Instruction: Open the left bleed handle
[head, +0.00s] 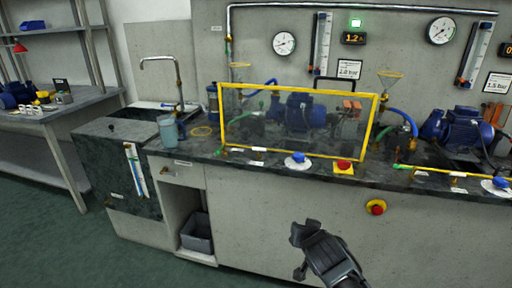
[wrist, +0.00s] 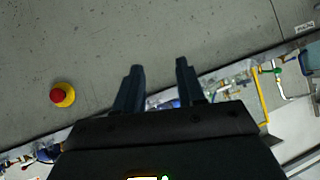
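My gripper (head: 301,250) is in front of the bench's grey front panel, below the worktop edge. In the wrist view its two fingers (wrist: 160,66) stand apart with nothing between them. The left pump (head: 300,113) is blue and stands on the dark worktop behind a clear guard with a yellow frame (head: 300,84). A blue knob on a white disc (head: 298,159) sits in front of the guard. I cannot tell for certain which part is the left bleed handle. My gripper touches none of these.
A red button on a yellow box (head: 343,166) stands at the worktop edge. Another red button (head: 376,207) is on the front panel, also in the wrist view (wrist: 60,95). A second blue pump (head: 457,130) is at right. A sink tap (head: 163,70) is at left. The floor is clear.

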